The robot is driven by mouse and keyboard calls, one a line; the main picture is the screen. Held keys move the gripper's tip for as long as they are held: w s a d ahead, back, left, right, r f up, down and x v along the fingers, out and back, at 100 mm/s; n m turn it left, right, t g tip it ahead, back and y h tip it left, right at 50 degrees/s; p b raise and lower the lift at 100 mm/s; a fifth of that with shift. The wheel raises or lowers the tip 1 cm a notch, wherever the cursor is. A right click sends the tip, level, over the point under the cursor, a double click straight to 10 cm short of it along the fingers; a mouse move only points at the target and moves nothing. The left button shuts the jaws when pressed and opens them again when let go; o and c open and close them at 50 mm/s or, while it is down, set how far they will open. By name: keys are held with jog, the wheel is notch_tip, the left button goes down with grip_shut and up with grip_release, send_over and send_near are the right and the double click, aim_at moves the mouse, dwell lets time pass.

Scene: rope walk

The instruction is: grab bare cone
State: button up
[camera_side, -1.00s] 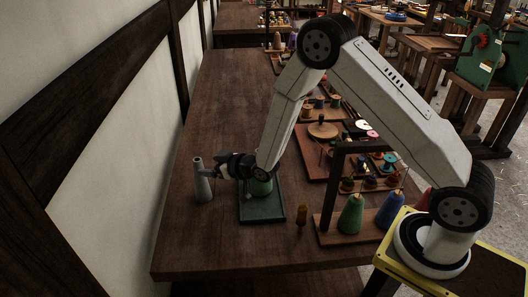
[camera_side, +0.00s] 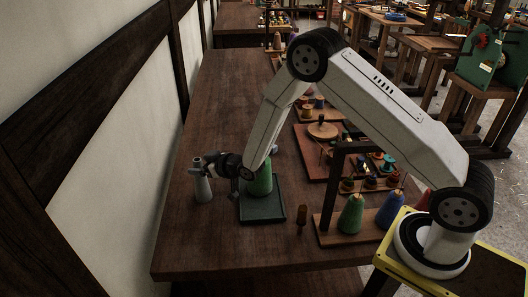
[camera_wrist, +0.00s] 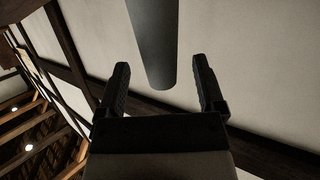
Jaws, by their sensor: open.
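The bare cone (camera_side: 203,190) is plain grey and stands upright on the bench near the wall side, at the left in the side view. My gripper (camera_side: 209,167) reaches it from the right at the height of its upper part. In the wrist view my gripper (camera_wrist: 160,64) is open, and the cone's grey end (camera_wrist: 153,45) shows between the two fingertips. A gap is visible on each side of the cone there. The cone's lower part is out of the wrist view.
A green cone (camera_side: 260,182) stands on a dark green tray (camera_side: 262,213) just right of my gripper. A small brown spindle (camera_side: 301,214) stands nearby. A wooden rack with a green cone (camera_side: 351,214) and a blue cone (camera_side: 390,208) is further right. The front left bench is clear.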

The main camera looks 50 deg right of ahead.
jog(key=shift+x, duration=1.75)
jog(key=shift+c, duration=0.2)
grip_shut()
